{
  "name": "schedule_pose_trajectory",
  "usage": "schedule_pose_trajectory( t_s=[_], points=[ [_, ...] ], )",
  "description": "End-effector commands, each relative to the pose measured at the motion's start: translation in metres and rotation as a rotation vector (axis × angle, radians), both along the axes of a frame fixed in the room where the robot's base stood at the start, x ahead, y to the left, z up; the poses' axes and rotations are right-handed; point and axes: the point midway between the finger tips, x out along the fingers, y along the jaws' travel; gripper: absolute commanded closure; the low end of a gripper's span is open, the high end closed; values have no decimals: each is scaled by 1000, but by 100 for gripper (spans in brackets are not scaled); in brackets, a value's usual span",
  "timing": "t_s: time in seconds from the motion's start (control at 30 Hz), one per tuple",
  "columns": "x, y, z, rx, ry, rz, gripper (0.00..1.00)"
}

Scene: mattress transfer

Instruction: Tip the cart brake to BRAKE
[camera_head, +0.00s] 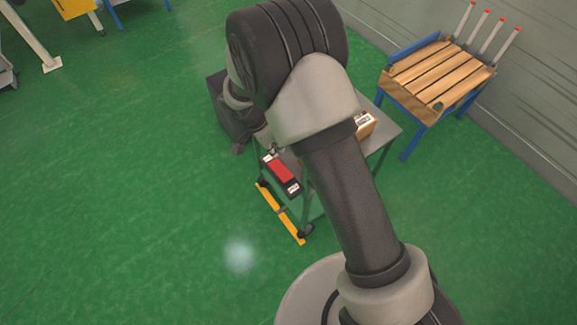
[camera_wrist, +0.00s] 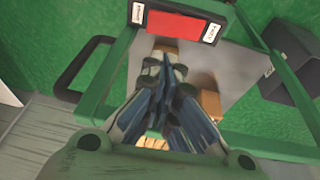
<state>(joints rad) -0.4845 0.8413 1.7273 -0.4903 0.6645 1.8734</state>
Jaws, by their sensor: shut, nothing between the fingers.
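The cart (camera_head: 384,139) has a grey top and stands beyond my arm in the head view. Its brake is a red rocker (camera_head: 281,171) in a dark housing on the near left edge, with a white label at each end. The red rocker also shows at the top of the wrist view (camera_wrist: 184,26). The label writing is too small to read surely, and I cannot tell which end is down. My gripper (camera_wrist: 164,66) is shut and empty in the wrist view, over the cart top and apart from the rocker in the picture. My arm hides it in the head view.
A brown box (camera_head: 364,125) sits on the cart top. A yellow bar (camera_head: 279,212) runs low along the cart's near side. A slatted wooden table (camera_head: 433,72) with blue legs stands at the upper right by the wall. Green floor is free on the left.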

Motion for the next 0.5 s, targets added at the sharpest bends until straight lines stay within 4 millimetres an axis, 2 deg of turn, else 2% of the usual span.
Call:
schedule_pose_trajectory(
  t_s=[0.27,0.37,0.5],
  points=[
    [0,-1,-1,0,0,0,100],
    [1,-3,-10,-1,1,1,100],
    [3,-10,-33,-1,3,-2,100]
  ],
)
